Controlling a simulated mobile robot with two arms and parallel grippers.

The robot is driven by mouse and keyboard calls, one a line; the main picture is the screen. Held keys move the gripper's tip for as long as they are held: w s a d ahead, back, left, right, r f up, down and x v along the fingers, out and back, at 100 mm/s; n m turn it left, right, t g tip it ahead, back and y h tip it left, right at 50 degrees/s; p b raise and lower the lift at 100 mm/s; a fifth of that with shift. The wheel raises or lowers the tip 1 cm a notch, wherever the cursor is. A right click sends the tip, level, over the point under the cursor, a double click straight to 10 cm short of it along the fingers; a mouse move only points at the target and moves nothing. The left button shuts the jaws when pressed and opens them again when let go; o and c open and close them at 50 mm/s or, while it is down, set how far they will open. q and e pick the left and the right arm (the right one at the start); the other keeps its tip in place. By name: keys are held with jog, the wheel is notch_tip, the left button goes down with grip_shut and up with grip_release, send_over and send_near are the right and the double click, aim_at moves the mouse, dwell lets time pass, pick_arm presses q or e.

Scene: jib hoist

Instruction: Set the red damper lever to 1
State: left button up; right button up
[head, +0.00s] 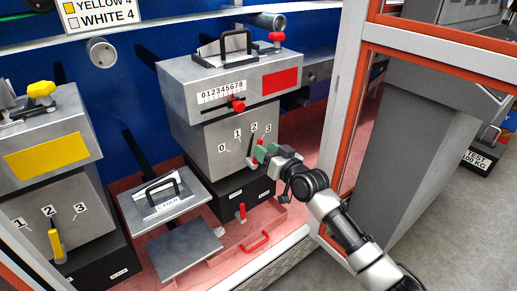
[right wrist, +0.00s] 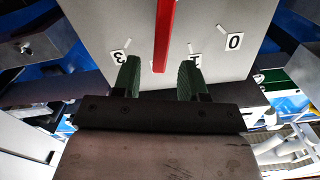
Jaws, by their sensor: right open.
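In the head view my right gripper (head: 261,153) is at the panel below the label 2 (head: 254,128) and hides most of the lever. My left gripper is out of view.
Above the panel is a grey box with a 0-to-8 scale, a red slider (head: 238,105) and a red knob (head: 277,37). Below are a small red lever (head: 242,212) and a red handle (head: 255,244). A yellow-marked unit (head: 50,155) stands left; an orange-edged post (head: 345,110) stands right.

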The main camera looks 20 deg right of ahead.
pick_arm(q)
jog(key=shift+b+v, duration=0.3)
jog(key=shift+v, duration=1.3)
pick_arm(e)
jog(key=shift+x, duration=1.8)
grip_shut()
